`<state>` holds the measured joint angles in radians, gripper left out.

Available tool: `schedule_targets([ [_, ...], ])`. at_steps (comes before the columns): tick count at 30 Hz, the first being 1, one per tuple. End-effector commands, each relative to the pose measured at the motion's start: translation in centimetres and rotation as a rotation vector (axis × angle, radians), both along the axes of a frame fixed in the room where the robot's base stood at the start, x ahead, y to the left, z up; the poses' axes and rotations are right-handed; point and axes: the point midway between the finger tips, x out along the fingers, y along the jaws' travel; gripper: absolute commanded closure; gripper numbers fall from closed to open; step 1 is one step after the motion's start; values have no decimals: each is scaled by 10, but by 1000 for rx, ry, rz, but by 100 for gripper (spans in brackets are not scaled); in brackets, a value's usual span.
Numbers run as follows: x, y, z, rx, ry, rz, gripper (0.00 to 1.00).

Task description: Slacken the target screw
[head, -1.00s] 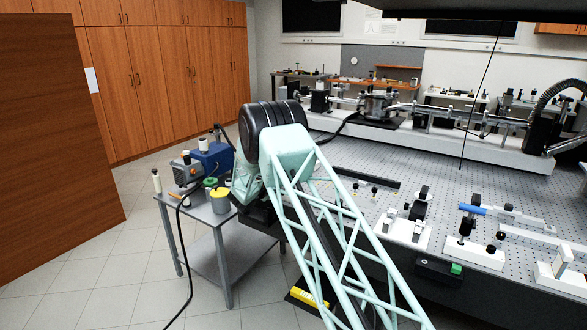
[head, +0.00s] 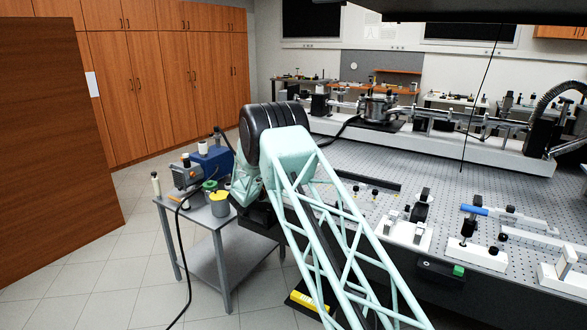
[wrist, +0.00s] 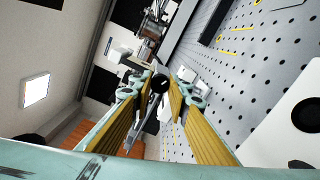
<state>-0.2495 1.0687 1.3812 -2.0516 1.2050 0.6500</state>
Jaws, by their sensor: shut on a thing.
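In the wrist view, my gripper (wrist: 166,88) has two long yellow-padded fingers with pale green linkages. It is shut on a slim grey tool (wrist: 142,122) with a round black end (wrist: 160,83). The tool's grey shaft slants down and left between the fingers. I cannot tell whether its far end touches anything. In the head view, my arm hides the gripper and the tool. I cannot pick out the target screw; several small posts and mounts stand on the perforated optical table (head: 440,180).
A small grey side table (head: 225,250) left of my arm carries a blue device (head: 212,158) and a yellow-topped pot (head: 219,203). White-based mounts, one with a blue-handled part (head: 474,209), stand on the optical table's near right side. A cable (head: 462,130) hangs above it.

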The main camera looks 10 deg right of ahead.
Motion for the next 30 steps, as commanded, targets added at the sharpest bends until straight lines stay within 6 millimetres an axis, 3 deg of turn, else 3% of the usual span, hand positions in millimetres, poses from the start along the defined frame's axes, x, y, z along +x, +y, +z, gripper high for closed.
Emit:
schedule_targets([
  [30, 0, 0, 1, -592, 526, 1, 94],
])
